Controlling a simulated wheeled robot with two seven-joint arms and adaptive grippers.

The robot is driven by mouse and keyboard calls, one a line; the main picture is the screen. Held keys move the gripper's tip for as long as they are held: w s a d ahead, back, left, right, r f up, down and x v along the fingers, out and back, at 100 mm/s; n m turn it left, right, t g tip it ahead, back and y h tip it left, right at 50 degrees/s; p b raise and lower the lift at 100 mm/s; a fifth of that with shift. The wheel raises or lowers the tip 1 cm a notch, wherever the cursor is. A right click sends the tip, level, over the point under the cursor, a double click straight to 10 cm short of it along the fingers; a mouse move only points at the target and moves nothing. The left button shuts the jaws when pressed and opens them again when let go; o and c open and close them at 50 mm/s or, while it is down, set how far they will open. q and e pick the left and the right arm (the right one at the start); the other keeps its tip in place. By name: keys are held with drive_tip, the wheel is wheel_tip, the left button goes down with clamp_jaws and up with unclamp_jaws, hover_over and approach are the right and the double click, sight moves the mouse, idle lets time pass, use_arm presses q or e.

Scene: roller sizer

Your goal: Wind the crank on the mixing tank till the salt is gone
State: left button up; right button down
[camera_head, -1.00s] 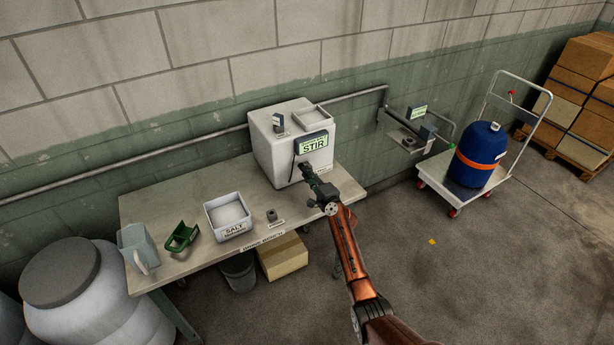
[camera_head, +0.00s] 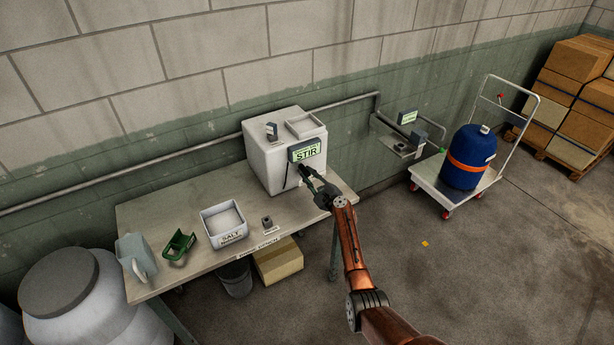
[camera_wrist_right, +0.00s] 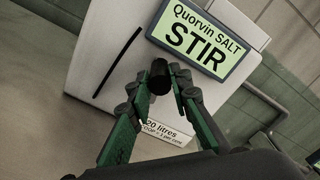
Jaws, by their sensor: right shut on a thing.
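The mixing tank (camera_head: 272,160) is a white box on the right part of the bench. Its green display (camera_head: 306,150) reads STIR, and in the right wrist view the display (camera_wrist_right: 202,38) reads "Quorvin SALT STIR". The crank's dark knob (camera_wrist_right: 160,75) shows in the right wrist view, between the fingertips. My right gripper (camera_head: 307,172), also in the right wrist view (camera_wrist_right: 161,84), is shut on this knob at the tank's front, below the display. The rest of the crank is hidden. The tank's inside cannot be seen. My left gripper is not in view.
A trolley (camera_head: 440,190) with a blue drum (camera_head: 470,158) stands to the right.

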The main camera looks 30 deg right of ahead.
drive_tip(key=shift+d, duration=0.15)
idle(0.4)
drive_tip(key=c, duration=1.8)
unclamp_jaws()
drive_tip(key=shift+o, duration=0.2)
drive_tip(key=s, duration=1.2)
drive_tip(key=shift+d, duration=0.45)
drive_tip(key=shift+f, duration=0.1)
